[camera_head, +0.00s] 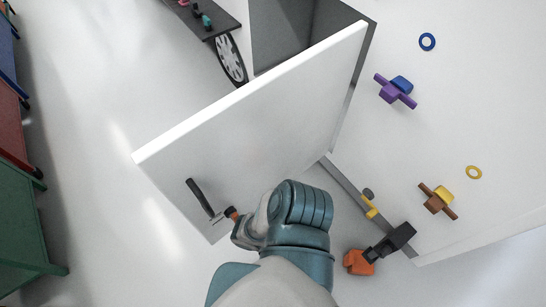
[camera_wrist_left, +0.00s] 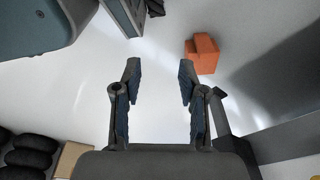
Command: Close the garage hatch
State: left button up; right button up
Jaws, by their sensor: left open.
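The garage hatch (camera_head: 262,125) is a white panel standing open, swung out from the white motorhome wall (camera_head: 470,110). A black bar handle (camera_head: 199,196) sits on its near face, toward the free end. My teal and white arm reaches up from the bottom of the head view, in front of the hatch's lower edge. Its gripper is not clearly visible there. In the left wrist view my left gripper (camera_wrist_left: 158,88) is open, with nothing between its fingers. I cannot tell whether the arm touches the hatch. My right gripper is not in view.
An orange block (camera_head: 358,262) lies by the wall's foot and shows in the left wrist view (camera_wrist_left: 203,54). A black fitting (camera_head: 393,240) is beside it. Purple and brown valve-like fittings (camera_head: 396,91) (camera_head: 438,199) stick out from the wall. Coloured cabinets (camera_head: 22,220) stand left; floor between is clear.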

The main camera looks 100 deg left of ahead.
aim_at(220, 162)
jog(key=u, duration=3.15)
